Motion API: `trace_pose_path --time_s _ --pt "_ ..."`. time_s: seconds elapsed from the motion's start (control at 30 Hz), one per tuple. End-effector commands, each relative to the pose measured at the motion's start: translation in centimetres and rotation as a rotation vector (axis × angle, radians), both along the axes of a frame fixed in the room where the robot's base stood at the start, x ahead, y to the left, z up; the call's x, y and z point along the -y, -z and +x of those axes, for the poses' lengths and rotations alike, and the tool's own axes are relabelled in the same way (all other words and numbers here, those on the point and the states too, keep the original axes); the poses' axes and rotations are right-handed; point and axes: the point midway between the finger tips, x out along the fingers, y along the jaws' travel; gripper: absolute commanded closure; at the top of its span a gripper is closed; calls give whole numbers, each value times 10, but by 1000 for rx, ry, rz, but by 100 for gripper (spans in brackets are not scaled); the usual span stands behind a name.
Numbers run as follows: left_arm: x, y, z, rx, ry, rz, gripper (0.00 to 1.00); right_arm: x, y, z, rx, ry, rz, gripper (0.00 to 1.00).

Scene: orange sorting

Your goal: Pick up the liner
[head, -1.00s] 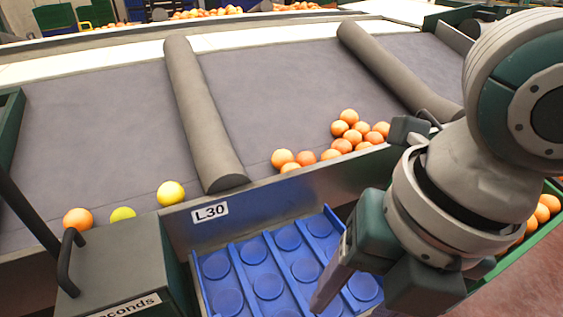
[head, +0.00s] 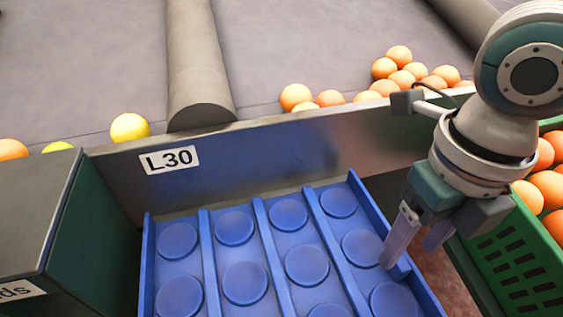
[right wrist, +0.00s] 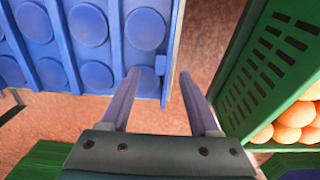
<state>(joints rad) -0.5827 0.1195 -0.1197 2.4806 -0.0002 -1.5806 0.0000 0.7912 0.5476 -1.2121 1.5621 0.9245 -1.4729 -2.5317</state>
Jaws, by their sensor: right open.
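The liner is a blue tray (head: 262,225) with round shallow cups and raised ribs, lying empty below the metal ledge in the head view. It also shows at upper left in the right wrist view (right wrist: 117,52). My right gripper (head: 410,255) is open and empty at the liner's right rim, fingers pointing down. In the right wrist view my right gripper (right wrist: 158,74) has the liner's right edge between its fingertips as seen from above. One finger overlaps the liner and the other is beside it. I cannot tell whether they touch it. My left gripper is not in view.
A green crate of oranges (head: 505,262) stands close to the right of my gripper. A metal ledge labelled L30 (head: 240,160) runs behind the liner. A dark green box (head: 85,225) stands left. Oranges (head: 400,78) and yellow fruit (head: 130,127) lie on the grey surface beyond.

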Motion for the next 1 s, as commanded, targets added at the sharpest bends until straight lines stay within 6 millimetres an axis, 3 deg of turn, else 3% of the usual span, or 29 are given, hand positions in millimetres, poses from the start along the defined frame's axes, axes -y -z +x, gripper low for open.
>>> trace_pose_path --time_s 0.03,0.2,0.47,1.0 --pt "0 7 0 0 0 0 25 1 13 1 -3 3 -1 38" --pt "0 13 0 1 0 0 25 2 34 1 -2 1 -1 38" --pt "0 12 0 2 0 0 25 2 36 2 1 0 0 38" --pt "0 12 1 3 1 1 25 2 35 1 0 1 0 96"
